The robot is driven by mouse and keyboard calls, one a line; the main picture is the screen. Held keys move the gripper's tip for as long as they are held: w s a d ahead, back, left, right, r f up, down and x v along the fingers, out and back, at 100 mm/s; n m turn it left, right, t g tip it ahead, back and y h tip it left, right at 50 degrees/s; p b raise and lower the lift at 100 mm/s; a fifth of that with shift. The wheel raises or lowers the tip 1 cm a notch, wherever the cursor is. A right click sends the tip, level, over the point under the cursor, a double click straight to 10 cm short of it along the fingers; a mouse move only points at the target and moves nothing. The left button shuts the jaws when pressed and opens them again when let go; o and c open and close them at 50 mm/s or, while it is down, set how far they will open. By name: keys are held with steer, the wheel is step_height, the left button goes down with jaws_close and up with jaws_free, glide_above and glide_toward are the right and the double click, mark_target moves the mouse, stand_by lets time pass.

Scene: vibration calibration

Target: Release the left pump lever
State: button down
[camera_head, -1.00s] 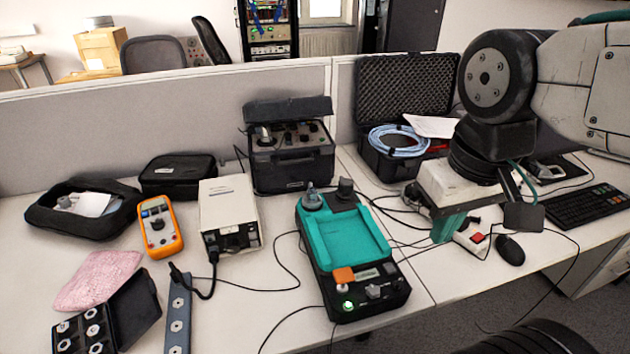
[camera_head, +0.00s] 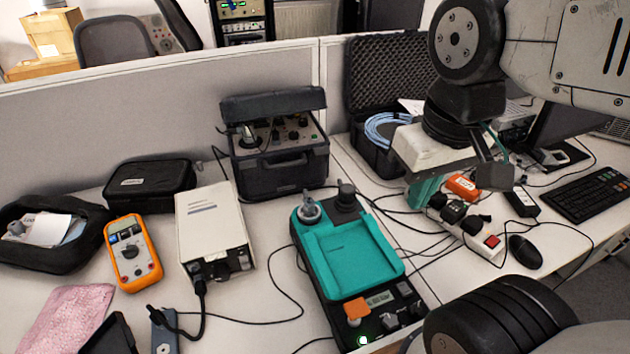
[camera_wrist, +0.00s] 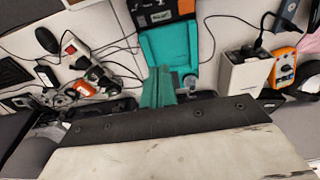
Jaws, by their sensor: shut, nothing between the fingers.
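A teal and black unit (camera_head: 350,258) lies on the desk in the middle of the head view. At its far end are a grey round knob (camera_head: 308,211) on the left and a black knob (camera_head: 346,194) on the right. An orange block (camera_head: 357,310) and a green light are at its near end. I cannot tell which part is the left pump lever. My gripper (camera_head: 420,200), with teal fingers, is shut and empty, right of the unit and apart from it. The wrist view shows the gripper (camera_wrist: 158,78) overlapping the unit (camera_wrist: 170,50).
A power strip (camera_head: 468,236) with plugs lies beside my gripper. An open black instrument case (camera_head: 278,158), a white box (camera_head: 212,225) and an orange multimeter (camera_head: 132,252) stand left. Cables cross the desk. A grey partition (camera_head: 150,115) runs behind. A mouse (camera_head: 525,251) lies right.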

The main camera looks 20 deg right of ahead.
mark_target(306, 196)
steer(key=w+f+m+y, duration=0.25)
steer(key=w+m, duration=0.85)
steer(key=w, duration=0.6)
steer(key=w+d+f+m, duration=0.3)
steer(key=w+f+m, duration=0.6)
steer(key=w+f, duration=0.2)
steer(key=shift+w+g, duration=0.4)
steer(key=shift+w, duration=0.1)
steer(key=x, duration=1)
steer(key=shift+a, duration=0.1)
steer(key=shift+w+a, duration=0.2)
steer(key=shift+a, duration=0.8)
steer(key=shift+w+a, duration=0.2)
steer(key=shift+a, duration=0.8)
